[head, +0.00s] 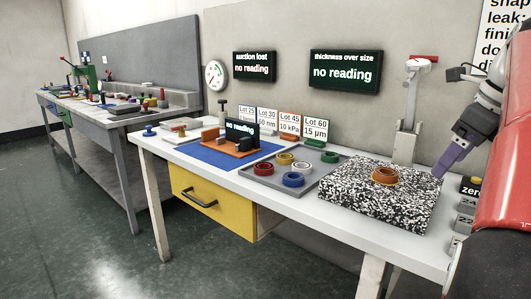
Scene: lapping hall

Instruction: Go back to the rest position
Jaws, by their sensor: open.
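My gripper (446,161) shows at the right of the head view as a purple part at the end of my arm, angled down toward the right edge of the speckled granite plate (345,208). Its jaws are small in the picture; nothing shows held between them. An orange-brown ring (385,176) sits on the plate, to the left of my gripper and apart from it.
A grey tray (266,181) with several coloured rings lies left of the plate. A blue mat (212,154) bears an orange fixture. A stand (406,140) rises behind the plate. Small labelled blocks (468,205) lie right of it. Open floor (110,265) shows at front left.

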